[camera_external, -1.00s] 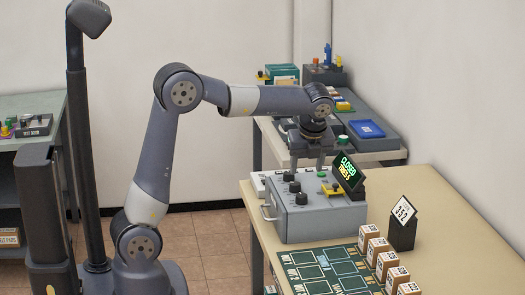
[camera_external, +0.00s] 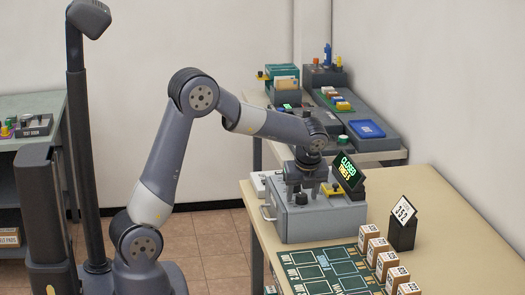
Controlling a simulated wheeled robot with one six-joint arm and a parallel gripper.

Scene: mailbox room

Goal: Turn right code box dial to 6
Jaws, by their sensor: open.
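The grey code box (camera_external: 285,228) stands on the beige table, with black dials on its sloped top. One black dial (camera_external: 301,198) shows near the front of the top. My gripper (camera_external: 303,192) points down over the box top, with its fingers around or just above that dial; I cannot tell if they touch it. The gripper is open. It hides the other dials. No dial number can be read.
A green mat (camera_external: 330,272) lies in front of the box, with several cardboard parcels (camera_external: 387,262) along its right side. A black stand with a white card (camera_external: 402,228) is to the right. A rear table holds a blue tray (camera_external: 367,129). The table's right side is clear.

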